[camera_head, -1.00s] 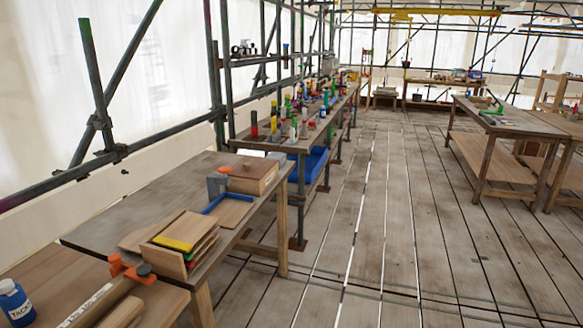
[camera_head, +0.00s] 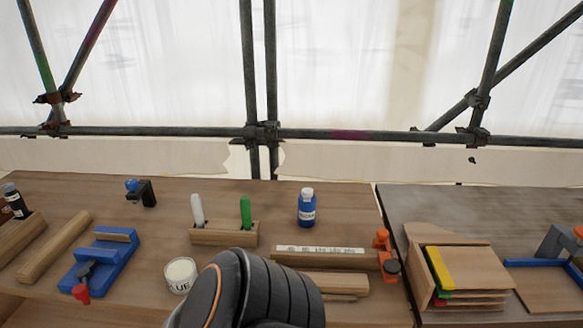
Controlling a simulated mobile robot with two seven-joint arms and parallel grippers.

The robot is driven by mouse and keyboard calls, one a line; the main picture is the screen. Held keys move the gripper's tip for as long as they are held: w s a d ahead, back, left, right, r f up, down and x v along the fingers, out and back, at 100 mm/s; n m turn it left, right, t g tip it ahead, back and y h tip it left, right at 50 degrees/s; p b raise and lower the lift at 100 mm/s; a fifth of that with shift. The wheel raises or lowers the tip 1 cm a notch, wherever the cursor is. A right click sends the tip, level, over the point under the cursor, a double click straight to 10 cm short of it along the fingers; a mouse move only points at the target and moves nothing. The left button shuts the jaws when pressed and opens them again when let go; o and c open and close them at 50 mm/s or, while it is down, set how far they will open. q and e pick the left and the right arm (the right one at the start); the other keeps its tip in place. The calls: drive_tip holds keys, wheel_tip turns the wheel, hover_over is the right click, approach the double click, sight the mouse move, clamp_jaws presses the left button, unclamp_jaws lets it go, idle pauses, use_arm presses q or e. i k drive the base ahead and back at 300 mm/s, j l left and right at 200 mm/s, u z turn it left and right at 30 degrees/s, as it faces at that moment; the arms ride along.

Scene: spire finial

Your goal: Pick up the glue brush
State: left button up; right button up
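I cannot make out a glue brush for certain. A white glue pot (camera_head: 180,275) with a "GLUE" label stands near the front of the workbench (camera_head: 150,215), left of the middle. A wooden holder (camera_head: 224,234) behind it holds a white-handled tool (camera_head: 197,210) and a green-handled tool (camera_head: 246,212) upright; their lower ends are hidden, so I cannot tell what they are. A dark rounded link of one of my arms rises at the bottom middle, just right of the glue pot, and covers part of the bench. Neither gripper shows.
A blue bottle (camera_head: 307,208) stands behind a labelled wooden strip (camera_head: 320,257) with an orange clamp (camera_head: 384,250). A blue jig (camera_head: 100,262) lies left. A second table (camera_head: 450,210) on the right holds a rack of boards (camera_head: 465,270). Scaffold poles stand behind.

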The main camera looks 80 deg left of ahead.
sight(196, 202)
drive_tip(key=u, duration=1.5)
